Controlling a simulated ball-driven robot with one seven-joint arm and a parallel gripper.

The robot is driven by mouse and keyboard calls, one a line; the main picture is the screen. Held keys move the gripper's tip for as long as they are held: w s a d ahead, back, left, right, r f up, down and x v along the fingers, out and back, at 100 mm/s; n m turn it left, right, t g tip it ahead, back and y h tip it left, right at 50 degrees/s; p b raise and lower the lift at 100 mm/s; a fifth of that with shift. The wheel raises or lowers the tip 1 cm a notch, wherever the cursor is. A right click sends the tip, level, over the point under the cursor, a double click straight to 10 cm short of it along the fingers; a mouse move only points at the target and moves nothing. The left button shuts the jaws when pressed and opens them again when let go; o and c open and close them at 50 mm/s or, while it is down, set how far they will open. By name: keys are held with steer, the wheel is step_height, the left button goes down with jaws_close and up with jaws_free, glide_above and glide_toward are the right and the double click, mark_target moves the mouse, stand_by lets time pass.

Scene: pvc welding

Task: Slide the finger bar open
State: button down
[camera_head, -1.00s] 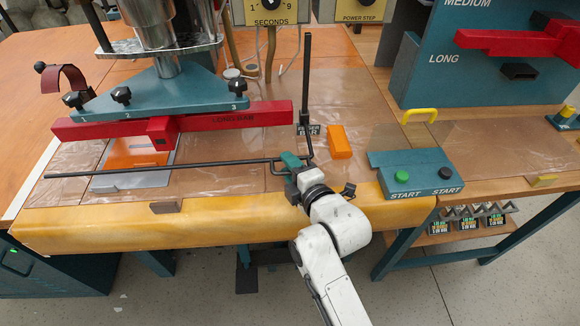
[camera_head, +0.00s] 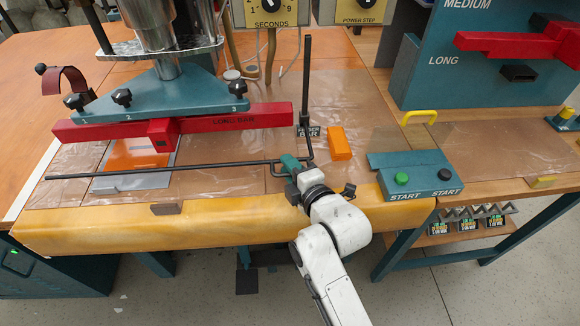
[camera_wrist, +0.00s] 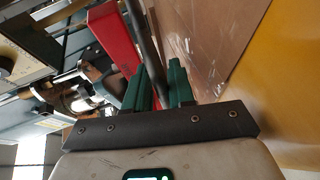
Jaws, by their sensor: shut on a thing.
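The finger bar (camera_head: 165,170) is a thin black rod. It runs left across the table in front of the red long bar, and a black upright handle (camera_head: 307,90) rises at its right end. My gripper (camera_head: 290,163), with green fingers, is shut on the bar near this right end. In the wrist view the black rod (camera_wrist: 146,45) passes between the green fingers of my gripper (camera_wrist: 162,86). The far part of the bar is out of the wrist view. The "FINGER BAR" label (camera_head: 308,131) at the foot of the handle is partly hidden by the handle.
The red long bar (camera_head: 220,122) hangs under the teal press head behind the rod. An orange block (camera_head: 339,143) lies right of the handle. The teal start-button box (camera_head: 415,173) stands further right. A padded yellow edge (camera_head: 100,230) runs along the front. Clear sheet covers the table.

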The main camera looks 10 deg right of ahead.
step_height(320, 180, up, 18)
steer(key=p, duration=1.1)
steer(key=shift+r+p, duration=0.2)
steer(key=shift+p, duration=0.15)
steer(key=c, duration=1.2)
jaws_free()
steer(key=b+v, duration=0.1)
steer(key=v, duration=1)
steer(key=shift+f, duration=0.15)
